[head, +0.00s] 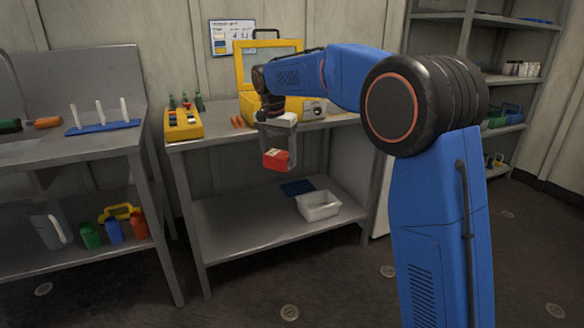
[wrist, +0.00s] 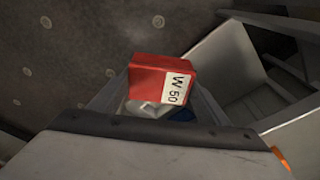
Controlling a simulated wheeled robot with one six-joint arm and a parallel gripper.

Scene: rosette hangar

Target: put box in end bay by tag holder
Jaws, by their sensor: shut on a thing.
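A red box (head: 278,160) hangs in my gripper (head: 278,157) in front of the middle bench. In the wrist view the red box (wrist: 163,78) shows a white label reading "W 50". My gripper is shut on it, with the box tilted in that view. The box is held in the air, in front of the bench's front edge and above the level of the lower shelf. I cannot make out an end bay or a tag holder for certain in either view.
The middle bench (head: 225,142) carries a yellow case (head: 246,75) and a yellow tray (head: 182,124) of coloured pieces. Its lower shelf holds a white bin (head: 318,206) and a dark blue mat (head: 297,187). Shelving (head: 510,85) stands at right. Floor in front is clear.

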